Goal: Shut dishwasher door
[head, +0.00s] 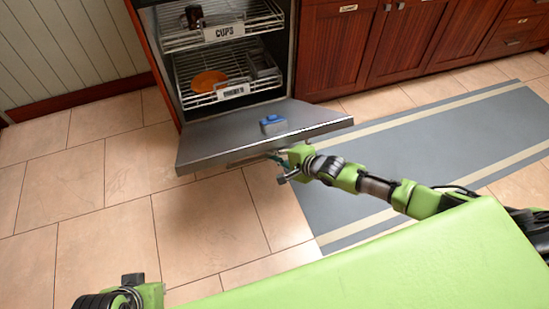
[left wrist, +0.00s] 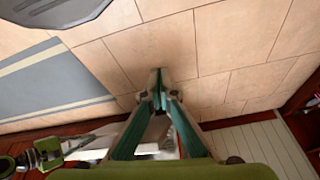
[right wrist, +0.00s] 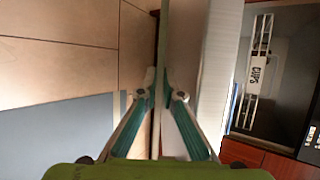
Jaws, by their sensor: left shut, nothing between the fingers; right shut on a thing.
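The dishwasher door (head: 225,137) hangs open, lowered out from the cabinet front with its inner face up. A handle bar (head: 250,158) shows along its outer edge. My right gripper (head: 280,165) is at that edge, shut on the handle bar. In the right wrist view the bar (right wrist: 163,40) runs upright between the fingers (right wrist: 160,88), beside the pale door face (right wrist: 215,70). My left gripper (left wrist: 160,90) is shut and empty, away from the door above bare floor. In the head view only part of its wrist shows at the bottom left.
The upper rack (head: 240,28), labelled CUPS, holds a dark mug (head: 194,16). The lower rack (head: 228,93) holds an orange plate (head: 208,81). A blue-grey block (head: 273,124) is on the door. Red-brown cabinets (head: 345,50) stand right; tiled floor lies clear at left.

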